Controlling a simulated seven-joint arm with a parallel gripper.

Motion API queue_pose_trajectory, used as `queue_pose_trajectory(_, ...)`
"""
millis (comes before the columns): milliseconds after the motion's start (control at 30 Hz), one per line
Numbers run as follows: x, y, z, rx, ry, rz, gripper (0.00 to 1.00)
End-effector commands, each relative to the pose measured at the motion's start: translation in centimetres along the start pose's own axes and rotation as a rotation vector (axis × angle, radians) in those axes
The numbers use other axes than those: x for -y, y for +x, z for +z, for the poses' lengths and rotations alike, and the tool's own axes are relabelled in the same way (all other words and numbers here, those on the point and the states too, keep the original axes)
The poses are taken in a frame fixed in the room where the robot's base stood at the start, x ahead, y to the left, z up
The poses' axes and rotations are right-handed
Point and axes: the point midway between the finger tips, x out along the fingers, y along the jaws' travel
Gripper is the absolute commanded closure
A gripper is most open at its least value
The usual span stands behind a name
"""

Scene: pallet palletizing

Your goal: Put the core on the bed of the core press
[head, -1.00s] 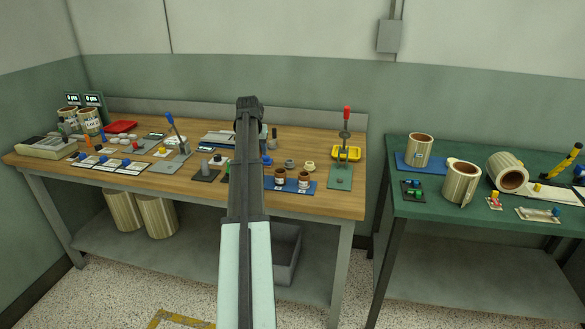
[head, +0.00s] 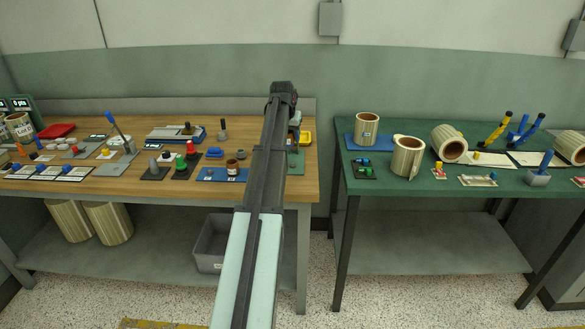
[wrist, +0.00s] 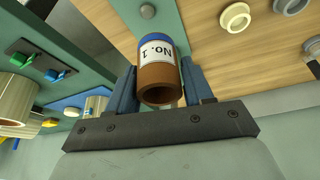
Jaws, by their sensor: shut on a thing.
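The core (wrist: 158,78) is a brown tube with a blue band and a white label reading "No. 1". My gripper (wrist: 160,90) is shut on it, with one blue finger on each side; the tube's open end faces the wrist camera. In the head view my arm reaches over the wooden bench's right end and hides the gripper and core. A green base plate (head: 296,160) there, with a yellow tray (head: 306,138) by it, seems to be the core press; my arm covers most of it.
A second brown core (head: 232,167) stands on the blue mat (head: 206,175). A blue-lever device (head: 118,130) stands farther left. The green table (head: 400,208) on the right holds large tubes and tools. A gap separates the two tables.

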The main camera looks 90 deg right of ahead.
Motion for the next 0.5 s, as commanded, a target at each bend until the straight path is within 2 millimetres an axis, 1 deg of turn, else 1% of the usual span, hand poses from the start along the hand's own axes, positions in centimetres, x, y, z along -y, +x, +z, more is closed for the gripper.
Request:
queue_pose_trajectory(33, -0.8, 0.1, -0.3, 0.0, 0.01, 0.004, 0.78)
queue_pose_trajectory(100, -1.4, 0.2, -0.6, 0.0, 0.019, 0.008, 0.78)
queue_pose_trajectory(167, -1.2, 0.5, -1.1, -0.001, 0.023, 0.01, 0.78)
queue_pose_trajectory(267, -1.3, 1.1, -0.6, -0.002, 0.032, 0.011, 0.78)
queue_pose_trajectory(500, -1.2, 4.5, 0.9, 0.0, 0.033, 0.011, 0.78)
